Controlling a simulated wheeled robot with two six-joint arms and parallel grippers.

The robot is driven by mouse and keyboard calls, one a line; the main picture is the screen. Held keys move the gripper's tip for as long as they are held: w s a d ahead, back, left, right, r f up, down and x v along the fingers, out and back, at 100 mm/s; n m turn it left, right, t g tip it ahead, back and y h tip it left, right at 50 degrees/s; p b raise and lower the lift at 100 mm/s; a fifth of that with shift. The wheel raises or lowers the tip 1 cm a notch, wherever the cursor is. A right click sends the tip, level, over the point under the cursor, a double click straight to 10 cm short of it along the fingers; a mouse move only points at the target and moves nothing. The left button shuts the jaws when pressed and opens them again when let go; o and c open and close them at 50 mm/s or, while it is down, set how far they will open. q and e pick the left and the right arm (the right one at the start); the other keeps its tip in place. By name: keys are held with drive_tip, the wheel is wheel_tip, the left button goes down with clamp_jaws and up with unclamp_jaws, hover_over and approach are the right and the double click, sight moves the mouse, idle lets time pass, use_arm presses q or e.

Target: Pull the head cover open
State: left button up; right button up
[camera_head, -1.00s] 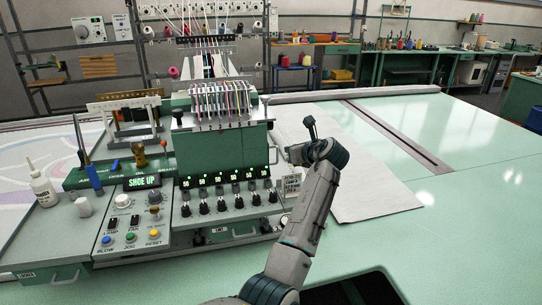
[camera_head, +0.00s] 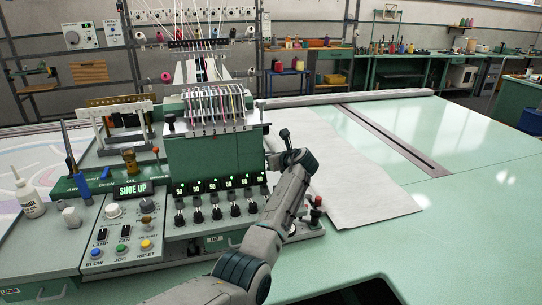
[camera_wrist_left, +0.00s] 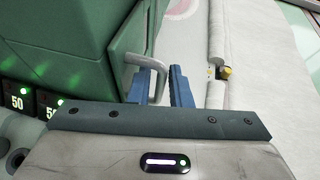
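The green head cover (camera_head: 215,158) is the box-like front of the tufting head, below a row of coloured threads. Contact cannot be told. In the head view my left arm reaches the cover's right side and its fingers are hidden. My right gripper is not in view.
Below the cover are a row of knobs and lit displays, and a control panel reading SHOE UP (camera_head: 131,190). A glue bottle (camera_head: 30,195) stands at the left. White cloth (camera_head: 345,175) lies right of the head. The green table (camera_head: 460,220) farther right is clear.

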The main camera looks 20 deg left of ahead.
use_arm(q)
drive_tip(key=shift+x, duration=1.25)
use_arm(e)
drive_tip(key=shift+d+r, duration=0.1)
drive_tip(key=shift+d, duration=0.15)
use_arm(q)
drive_tip(key=shift+c, duration=0.5)
clamp_jaws()
